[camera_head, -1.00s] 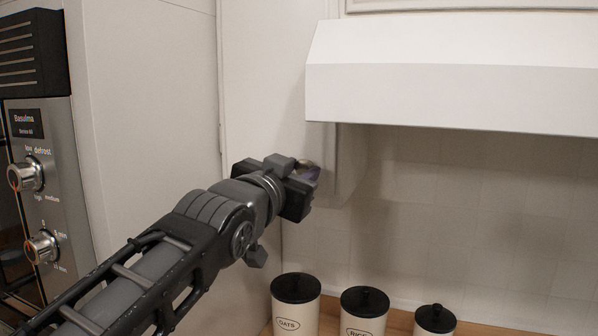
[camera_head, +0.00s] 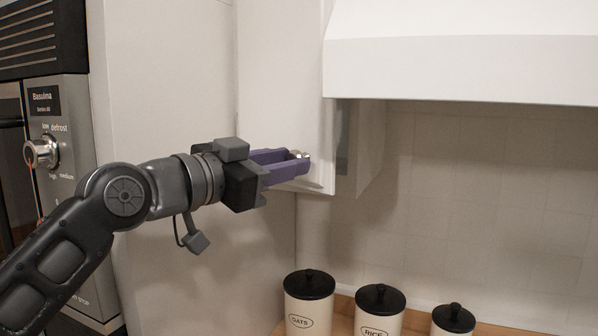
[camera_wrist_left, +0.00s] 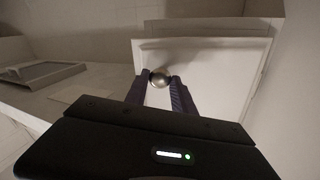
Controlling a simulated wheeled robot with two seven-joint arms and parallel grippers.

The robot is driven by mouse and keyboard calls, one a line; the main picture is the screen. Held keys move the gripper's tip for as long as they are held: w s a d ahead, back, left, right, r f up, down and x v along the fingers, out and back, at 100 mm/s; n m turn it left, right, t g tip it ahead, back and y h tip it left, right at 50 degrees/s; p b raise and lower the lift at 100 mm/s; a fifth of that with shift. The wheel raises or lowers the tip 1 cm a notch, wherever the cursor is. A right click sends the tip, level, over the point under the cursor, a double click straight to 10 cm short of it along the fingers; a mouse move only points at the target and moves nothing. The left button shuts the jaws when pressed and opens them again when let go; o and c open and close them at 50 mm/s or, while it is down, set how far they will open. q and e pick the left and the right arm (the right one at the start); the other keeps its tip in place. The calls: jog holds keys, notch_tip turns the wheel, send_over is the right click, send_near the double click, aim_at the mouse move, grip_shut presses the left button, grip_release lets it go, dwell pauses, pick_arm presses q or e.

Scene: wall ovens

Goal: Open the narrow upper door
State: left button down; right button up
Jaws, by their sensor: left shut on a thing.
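The narrow upper door (camera_head: 280,85) is a white panel left of the range hood. Its small round metal knob (camera_head: 303,156) sits near the lower right corner. A dark strip shows beside the door's right edge, below the hood; I cannot tell how far the door stands from its frame. My left gripper (camera_head: 296,164), with purple fingers, is shut on the knob. In the left wrist view the knob (camera_wrist_left: 159,78) lies between the two fingertips, in front of the white door (camera_wrist_left: 215,75). My right gripper is not in view.
The white range hood (camera_head: 450,60) juts out right of the door. A wall oven with control knobs (camera_head: 42,152) stands at the left. Lidded canisters for oats (camera_head: 308,300) and rice (camera_head: 378,312) and a third canister (camera_head: 452,322) stand on the wooden counter below.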

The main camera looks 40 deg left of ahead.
pick_arm(q)
jog(key=shift+s+a+m+g+h, duration=0.1)
jog(key=shift+s+a+m+h, duration=0.25)
jog(key=shift+s+h, duration=0.3)
jog(key=shift+s+a+m+g+h, duration=0.1)
jog(key=shift+s+a+m+h, duration=0.1)
jog(key=shift+s+m+h, duration=0.35)
jog(key=shift+s+a+m+g+h, duration=0.1)
jog(key=shift+s+a+m+h, duration=0.2)
jog(key=shift+s+h, duration=0.45)
jog(key=shift+d, duration=0.1)
jog(key=c, duration=1.1)
grip_release()
jog(key=shift+o, duration=0.2)
jog(key=b+v, duration=0.2)
jog(key=v, duration=0.5)
jog(key=shift+s, duration=0.4)
jog(key=shift+c, duration=0.5)
